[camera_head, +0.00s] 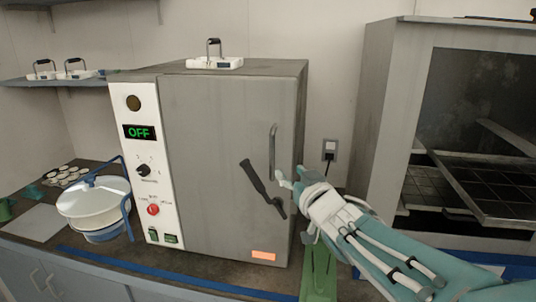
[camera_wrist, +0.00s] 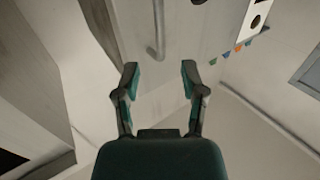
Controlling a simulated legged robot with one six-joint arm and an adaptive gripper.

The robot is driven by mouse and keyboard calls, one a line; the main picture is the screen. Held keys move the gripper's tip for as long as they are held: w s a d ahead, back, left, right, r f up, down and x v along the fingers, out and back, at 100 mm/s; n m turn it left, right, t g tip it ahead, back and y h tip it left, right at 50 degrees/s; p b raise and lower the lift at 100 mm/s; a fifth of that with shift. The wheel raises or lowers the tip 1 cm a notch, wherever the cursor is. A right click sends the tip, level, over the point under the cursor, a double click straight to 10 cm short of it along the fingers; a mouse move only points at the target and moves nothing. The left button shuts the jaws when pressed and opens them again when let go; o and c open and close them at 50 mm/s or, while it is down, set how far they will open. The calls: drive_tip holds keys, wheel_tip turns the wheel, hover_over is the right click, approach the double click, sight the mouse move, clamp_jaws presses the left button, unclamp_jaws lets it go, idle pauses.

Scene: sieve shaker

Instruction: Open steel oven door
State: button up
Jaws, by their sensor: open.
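The steel oven (camera_head: 215,130) stands on the counter, with a white control panel (camera_head: 147,165) at its left reading OFF in green. Its grey door appears shut. A vertical metal handle (camera_head: 272,150) is near the door's right edge. A dark lever (camera_head: 262,188) lies slanted across the door below and left of it. My gripper (camera_head: 291,177) is at the door's right edge, near the lower end of the handle. In the wrist view, my gripper (camera_wrist: 160,72) has its fingers apart with nothing between the tips. The handle (camera_wrist: 158,30) shows just beyond them, apparently not gripped.
A white lidded pot (camera_head: 95,203) stands left of the oven. A larger open grey cabinet (camera_head: 390,110) with wire racks is at the right. A green object (camera_head: 318,272) is below my arm. A wall socket (camera_head: 330,150) is behind the gap.

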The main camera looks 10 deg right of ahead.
sight(273, 155)
drive_tip(key=x, duration=1)
drive_tip(key=shift+w+a, duration=0.15)
drive_tip(key=shift+w, duration=0.2)
clamp_jaws()
